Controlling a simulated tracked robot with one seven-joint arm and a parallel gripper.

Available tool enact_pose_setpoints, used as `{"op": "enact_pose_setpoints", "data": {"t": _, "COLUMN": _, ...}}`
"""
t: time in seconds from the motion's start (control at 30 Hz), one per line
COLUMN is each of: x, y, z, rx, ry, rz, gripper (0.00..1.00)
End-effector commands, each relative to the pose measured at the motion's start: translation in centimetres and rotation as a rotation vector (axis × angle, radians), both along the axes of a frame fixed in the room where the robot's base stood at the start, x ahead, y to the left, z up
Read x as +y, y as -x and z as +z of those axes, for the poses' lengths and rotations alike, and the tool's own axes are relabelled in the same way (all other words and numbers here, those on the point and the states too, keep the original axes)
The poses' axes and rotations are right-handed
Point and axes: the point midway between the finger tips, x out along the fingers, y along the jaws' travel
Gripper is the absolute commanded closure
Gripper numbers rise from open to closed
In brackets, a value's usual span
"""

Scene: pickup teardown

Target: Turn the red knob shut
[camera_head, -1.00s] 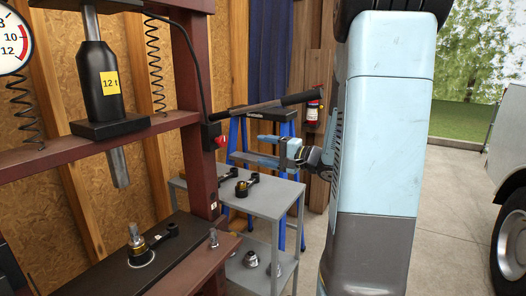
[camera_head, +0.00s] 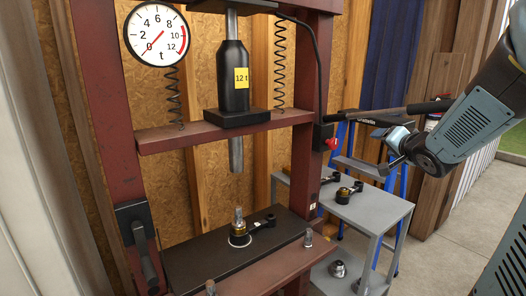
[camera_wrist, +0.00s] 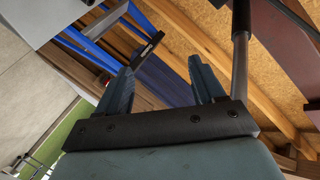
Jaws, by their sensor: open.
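The red knob (camera_head: 331,143) sits on a small black box on the right post of the maroon press (camera_head: 310,120), below the dark pump lever (camera_head: 390,112). My gripper (camera_head: 384,152) is to the right of the knob, apart from it, just below the lever. In the wrist view my gripper (camera_wrist: 161,78) has its two fingers spread with nothing between them. The knob does not show in the wrist view. A rod with a dark grip, likely the lever (camera_wrist: 240,65), runs close beside the right finger there.
A grey shelf cart (camera_head: 365,212) with black and brass parts stands below my gripper. The press carries a gauge (camera_head: 156,35) and a black ram (camera_head: 232,85). Open floor lies at right.

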Motion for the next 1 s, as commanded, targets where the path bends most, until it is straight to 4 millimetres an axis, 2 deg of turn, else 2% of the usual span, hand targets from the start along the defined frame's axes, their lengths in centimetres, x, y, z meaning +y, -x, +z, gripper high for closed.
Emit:
{"op": "enact_pose_setpoints", "data": {"t": 0.17, "x": 0.3, "y": 3.0, "z": 1.2, "rx": 0.103, "ry": 0.198, "rz": -0.09, "gripper": 0.32}}
{"op": "enact_pose_setpoints", "data": {"t": 0.47, "x": 2.6, "y": 10.5, "z": 0.5, "rx": 0.386, "ry": 0.43, "rz": -0.08, "gripper": 0.32}}
{"op": "enact_pose_setpoints", "data": {"t": 0.8, "x": 8.5, "y": 21.2, "z": -1.6, "rx": 0.691, "ry": 0.572, "rz": 0.241, "gripper": 0.32}}
{"op": "enact_pose_setpoints", "data": {"t": 0.9, "x": 10.0, "y": 23.6, "z": -2.1, "rx": 0.738, "ry": 0.592, "rz": 0.341, "gripper": 0.32}}
{"op": "enact_pose_setpoints", "data": {"t": 1.0, "x": 10.9, "y": 25.1, "z": -2.3, "rx": 0.764, "ry": 0.604, "rz": 0.41, "gripper": 0.32}}
